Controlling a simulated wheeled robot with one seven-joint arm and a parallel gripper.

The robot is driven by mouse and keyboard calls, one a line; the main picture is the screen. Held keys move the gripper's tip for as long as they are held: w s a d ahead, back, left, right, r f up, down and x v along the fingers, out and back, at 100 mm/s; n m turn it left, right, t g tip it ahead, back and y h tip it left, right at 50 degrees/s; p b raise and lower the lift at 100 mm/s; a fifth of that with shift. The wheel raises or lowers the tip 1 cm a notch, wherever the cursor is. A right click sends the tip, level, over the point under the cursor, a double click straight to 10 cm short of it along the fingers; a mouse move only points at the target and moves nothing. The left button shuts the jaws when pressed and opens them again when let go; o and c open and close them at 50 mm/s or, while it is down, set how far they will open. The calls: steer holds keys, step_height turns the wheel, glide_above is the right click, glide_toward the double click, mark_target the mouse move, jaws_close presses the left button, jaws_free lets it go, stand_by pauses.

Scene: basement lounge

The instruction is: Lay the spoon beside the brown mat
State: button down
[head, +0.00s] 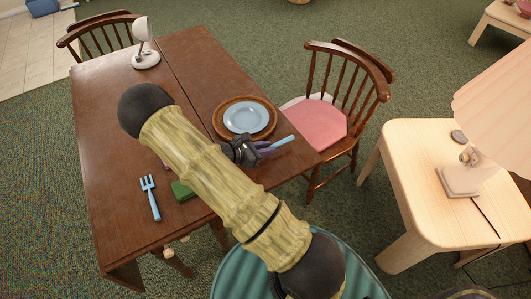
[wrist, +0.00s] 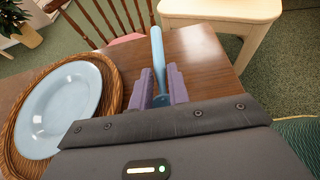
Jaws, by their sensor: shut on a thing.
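The brown mat (head: 217,123) is round and woven and lies near the right edge of the dark wooden table, with a light blue plate (head: 246,117) on it. My gripper (head: 264,147) is just off the mat's near right side. It is shut on the light blue spoon (head: 284,141), which points outward between the purple fingers. In the wrist view the spoon (wrist: 157,48) stands clear of the mat's rim (wrist: 113,104), to its right. Part of the spoon is hidden by the gripper. I cannot tell whether it touches the table.
A blue fork (head: 151,199) and a partly hidden green object (head: 182,190) lie on the table left of my arm. A white desk lamp (head: 145,57) stands at the back. A chair with a pink seat (head: 317,117) is close to the right edge. Bare tabletop (wrist: 205,55) shows right of the spoon.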

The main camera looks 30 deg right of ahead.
step_height(320, 180, down, 3)
steer(key=shift+w+f, duration=0.1)
steer(key=shift+w, duration=0.05)
steer(key=shift+s, duration=0.25)
steer(key=c, duration=1.8)
jaws_free()
steer(key=shift+a, duration=0.1)
steer(key=o, duration=0.5)
steer(key=shift+c, duration=0.2)
